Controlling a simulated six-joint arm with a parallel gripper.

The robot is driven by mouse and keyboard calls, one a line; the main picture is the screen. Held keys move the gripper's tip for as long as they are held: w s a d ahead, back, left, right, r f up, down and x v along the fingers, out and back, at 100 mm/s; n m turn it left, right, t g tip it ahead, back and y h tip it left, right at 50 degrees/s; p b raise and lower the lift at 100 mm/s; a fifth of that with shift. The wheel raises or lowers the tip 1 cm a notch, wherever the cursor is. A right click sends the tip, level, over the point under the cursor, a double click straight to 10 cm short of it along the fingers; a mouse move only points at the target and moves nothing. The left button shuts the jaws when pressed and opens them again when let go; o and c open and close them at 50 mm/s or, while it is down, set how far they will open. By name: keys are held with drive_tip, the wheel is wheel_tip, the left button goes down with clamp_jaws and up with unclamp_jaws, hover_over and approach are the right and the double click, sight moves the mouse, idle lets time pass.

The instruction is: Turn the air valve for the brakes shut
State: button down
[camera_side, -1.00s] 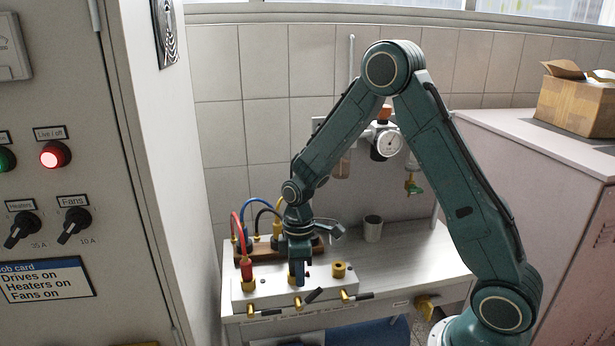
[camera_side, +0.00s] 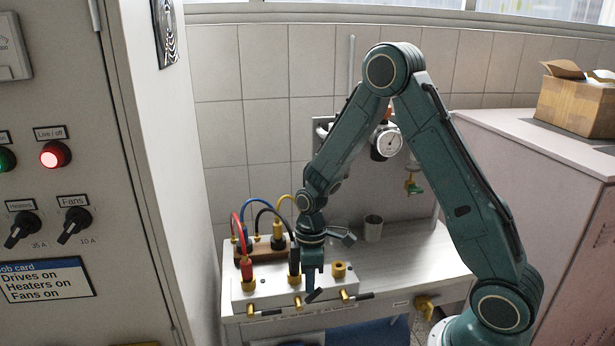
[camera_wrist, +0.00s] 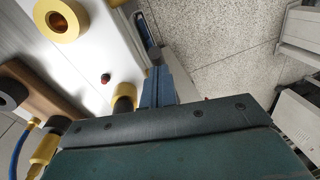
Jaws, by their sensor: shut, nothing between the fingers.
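A white valve block (camera_side: 243,289) on the bench carries several brass taps with dark lever handles along its front. The left lever (camera_side: 266,313) and right lever (camera_side: 362,296) lie nearly level. The middle lever (camera_side: 314,295) slants up to the right. Labels under the taps are too small to read, so I cannot tell which is for the brakes. My gripper (camera_side: 310,284) is shut and empty, pointing down at the block's front beside the middle lever; contact is unclear.
Behind are a wooden rack with hoses, a grey cup (camera_side: 373,229) and a gauge (camera_side: 388,142). A switch cabinet (camera_side: 110,200) stands left; the bench's right side is clear.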

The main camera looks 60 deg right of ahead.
drive_tip(key=shift+s+d+f+t+y, duration=0.15)
drive_tip(key=shift+s+d+t+y, duration=0.15)
drive_tip(key=shift+t+y, duration=0.1)
drive_tip(key=shift+s+d+f+t+y, duration=0.25)
drive_tip(key=shift+s+d+t+y, duration=0.05)
drive_tip(key=shift+d+t+y, duration=0.1)
drive_tip(key=shift+s+d+f+t+y, duration=0.35)
drive_tip(key=shift+s+f+t+y, duration=0.1)
drive_tip(key=shift+t+y, duration=0.3)
drive_tip(key=shift+s+d+f, duration=0.3)
drive_tip(key=shift+f, duration=0.3)
drive_tip(key=shift+s+d+f, duration=0.25)
drive_tip(key=shift+d+f, duration=0.05)
drive_tip(key=shift+f, duration=0.25)
drive_tip(key=shift+s+f, duration=0.1)
drive_tip(key=shift+f, duration=0.05)
drive_tip(key=shift+w+d+r, duration=0.1)
drive_tip(key=shift+w+r, duration=0.05)
drive_tip(key=shift+r, duration=0.45)
drive_tip(key=shift+w+d+r, duration=0.1)
drive_tip(key=shift+r, duration=0.5)
approach(329, 290)
drive_tip(key=s+r, duration=0.1)
drive_tip(key=r, duration=0.1)
drive_tip(key=s+d+r, duration=0.1)
drive_tip(key=r, duration=0.1)
drive_tip(key=shift+s+r, duration=0.1)
drive_tip(key=shift+s, duration=0.2)
